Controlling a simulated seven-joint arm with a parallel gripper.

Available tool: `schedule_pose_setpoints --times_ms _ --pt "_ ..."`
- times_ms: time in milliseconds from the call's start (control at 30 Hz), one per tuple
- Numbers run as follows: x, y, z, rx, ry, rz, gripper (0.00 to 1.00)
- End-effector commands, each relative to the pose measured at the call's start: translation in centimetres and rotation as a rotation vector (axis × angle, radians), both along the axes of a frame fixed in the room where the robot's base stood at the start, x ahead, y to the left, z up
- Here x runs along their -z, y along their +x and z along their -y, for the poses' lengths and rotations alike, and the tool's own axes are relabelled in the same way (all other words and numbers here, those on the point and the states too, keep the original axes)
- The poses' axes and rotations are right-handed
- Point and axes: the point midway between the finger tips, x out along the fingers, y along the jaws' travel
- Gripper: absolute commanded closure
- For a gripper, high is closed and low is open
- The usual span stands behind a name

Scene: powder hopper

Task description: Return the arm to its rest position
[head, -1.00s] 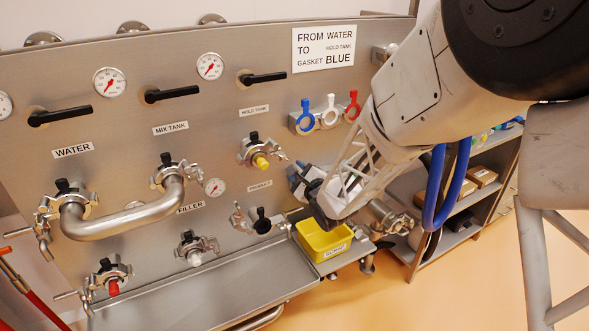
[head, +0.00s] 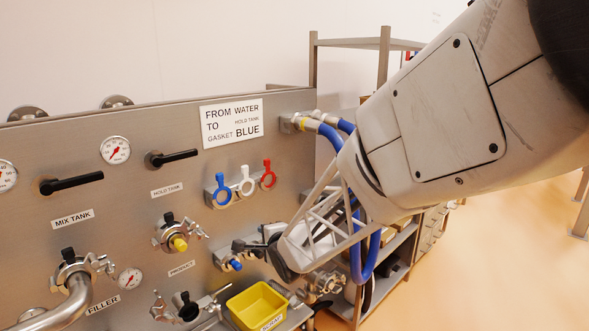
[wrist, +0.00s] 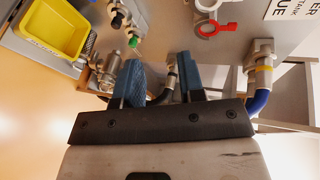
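My gripper (wrist: 160,66) shows in the wrist view with its two blue fingers apart and nothing held between them. A dark hose and metal fitting show behind the gap. In the head view my gripper (head: 268,236) is in front of the steel panel (head: 140,185), at its lower right, above the yellow scrap bin (head: 257,306). Its fingertips are partly hidden there by the gripper body. My arm reaches in from the upper right.
Blue, white and red gasket hooks (head: 245,182) hang on the panel left of my arm. A blue hose (head: 360,262) loops close behind my wrist. A shelf rack (head: 398,252) stands behind it. The floor (head: 490,260) at right is clear.

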Motion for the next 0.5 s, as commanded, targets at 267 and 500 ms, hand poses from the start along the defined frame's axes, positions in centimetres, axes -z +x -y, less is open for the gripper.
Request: schedule_pose_setpoints --times_ms 267,500 --pt "-2.5 -4.4 8.5 0.015 -0.393 -0.05 0.64" --pt "-3.8 -10.1 14.8 -0.056 -0.697 -0.146 0.64"
